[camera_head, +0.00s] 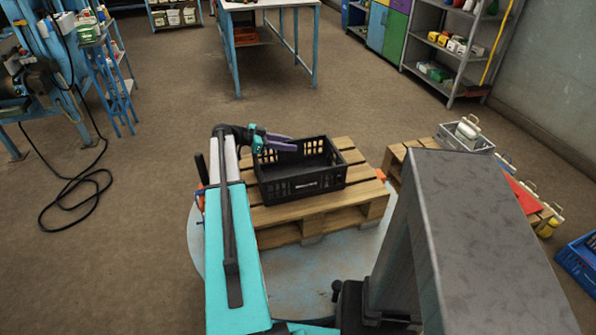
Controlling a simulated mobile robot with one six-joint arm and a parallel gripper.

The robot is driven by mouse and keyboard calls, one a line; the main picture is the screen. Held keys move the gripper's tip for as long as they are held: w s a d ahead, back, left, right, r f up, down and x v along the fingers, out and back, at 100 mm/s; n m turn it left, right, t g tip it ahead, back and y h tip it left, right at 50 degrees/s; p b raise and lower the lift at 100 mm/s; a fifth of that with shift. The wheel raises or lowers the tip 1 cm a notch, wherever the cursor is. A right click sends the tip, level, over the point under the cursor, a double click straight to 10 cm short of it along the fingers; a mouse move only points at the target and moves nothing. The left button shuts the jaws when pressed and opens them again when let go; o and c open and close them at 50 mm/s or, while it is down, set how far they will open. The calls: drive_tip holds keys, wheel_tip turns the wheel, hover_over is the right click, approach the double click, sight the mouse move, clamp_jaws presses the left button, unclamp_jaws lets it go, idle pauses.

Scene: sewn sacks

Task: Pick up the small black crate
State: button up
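The small black crate (303,183) sits upright on a wooden pallet (352,168) in the middle of the head view. Its side walls are slatted, and the part of its inside that shows looks empty. My gripper (287,143) is at the crate's far left corner, level with or above the rim. Its dark purple finger points right over the crate's far side. I cannot tell whether it touches the rim, or whether the fingers are open or shut. My turquoise and white arm runs along the crate's left side.
The pallet rests on a round pale-blue plate (213,262). A second pallet at right holds a grey crate (463,140) and a red item (524,195). A blue crate (580,262) stands at far right. A black cable (78,190) lies on the left floor. The floor behind the pallet is clear.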

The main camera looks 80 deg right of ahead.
idle(0.4)
clamp_jaws()
idle(1.3)
